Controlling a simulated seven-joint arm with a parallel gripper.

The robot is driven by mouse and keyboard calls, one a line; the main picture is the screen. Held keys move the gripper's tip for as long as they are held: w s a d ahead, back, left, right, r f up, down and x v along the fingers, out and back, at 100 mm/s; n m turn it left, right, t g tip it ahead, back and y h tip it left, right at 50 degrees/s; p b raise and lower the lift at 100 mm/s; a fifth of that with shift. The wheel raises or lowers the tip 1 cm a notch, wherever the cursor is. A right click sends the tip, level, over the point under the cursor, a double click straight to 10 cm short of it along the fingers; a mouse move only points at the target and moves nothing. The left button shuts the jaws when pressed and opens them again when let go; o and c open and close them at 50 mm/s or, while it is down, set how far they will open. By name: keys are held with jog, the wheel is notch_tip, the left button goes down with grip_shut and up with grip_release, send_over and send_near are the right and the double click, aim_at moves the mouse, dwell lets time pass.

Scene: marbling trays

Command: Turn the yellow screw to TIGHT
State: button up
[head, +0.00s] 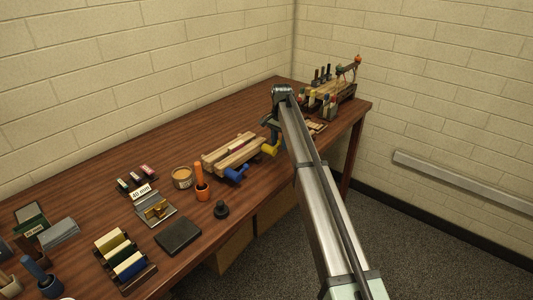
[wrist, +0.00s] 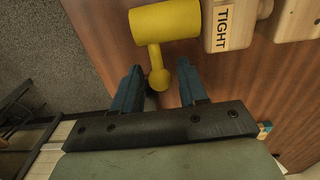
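The yellow screw (wrist: 165,22) has a thick round head and a thin bar ending in a small ball. The bar points toward my gripper (wrist: 159,72) in the wrist view. My gripper is open, its two teal fingers on either side of the ball end, with a gap on each side. A TIGHT label (wrist: 222,27) is on a pale wooden block beside the screw head. In the head view the yellow screw (head: 270,148) is at the right end of a wooden press (head: 232,153), with my gripper (head: 271,127) just above it, partly hidden by my arm.
A blue screw (head: 236,174) is on the press's near side. An orange-handled tool (head: 201,185) and a tan jar (head: 182,177) stand to the left. A rack of tools (head: 328,92) stands at the far right. The table's front edge is close to the press.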

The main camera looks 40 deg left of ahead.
aim_at(280, 140)
jog(key=shift+r, duration=3.05)
